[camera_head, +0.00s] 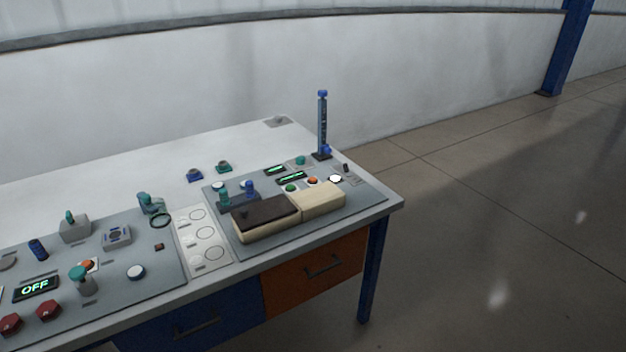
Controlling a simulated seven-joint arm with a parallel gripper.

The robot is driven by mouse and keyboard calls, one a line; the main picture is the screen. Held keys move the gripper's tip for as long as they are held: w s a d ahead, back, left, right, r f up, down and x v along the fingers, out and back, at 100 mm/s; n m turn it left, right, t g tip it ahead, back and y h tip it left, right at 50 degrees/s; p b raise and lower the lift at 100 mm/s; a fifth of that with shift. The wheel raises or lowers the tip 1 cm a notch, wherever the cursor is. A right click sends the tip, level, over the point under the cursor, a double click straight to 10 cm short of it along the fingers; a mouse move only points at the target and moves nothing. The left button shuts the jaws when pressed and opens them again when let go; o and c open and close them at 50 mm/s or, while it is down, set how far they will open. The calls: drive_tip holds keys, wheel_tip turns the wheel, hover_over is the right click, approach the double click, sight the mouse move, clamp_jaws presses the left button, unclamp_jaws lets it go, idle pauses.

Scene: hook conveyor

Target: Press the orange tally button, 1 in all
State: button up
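A small orange button (312,180) sits on the right-hand grey panel (368,194), between a green button (291,188) and a white round button (335,178). A dark display with green marks (291,177) lies just behind the green and orange buttons. Another orange-red round part (88,264) shows on the left-hand panel, partly behind a teal-topped knob (78,273). Labels are too small to read, so I cannot tell from lettering which one is the tally button. My gripper is not in view.
A long block, dark brown (265,212) and cream (320,202), stands in front of the orange and green buttons. A blue post (322,125) rises behind them. Red knobs (48,310) and an OFF display (36,287) are at left. The table's back (120,172) is mostly bare.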

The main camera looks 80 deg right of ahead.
clamp_jaws()
idle(1.1)
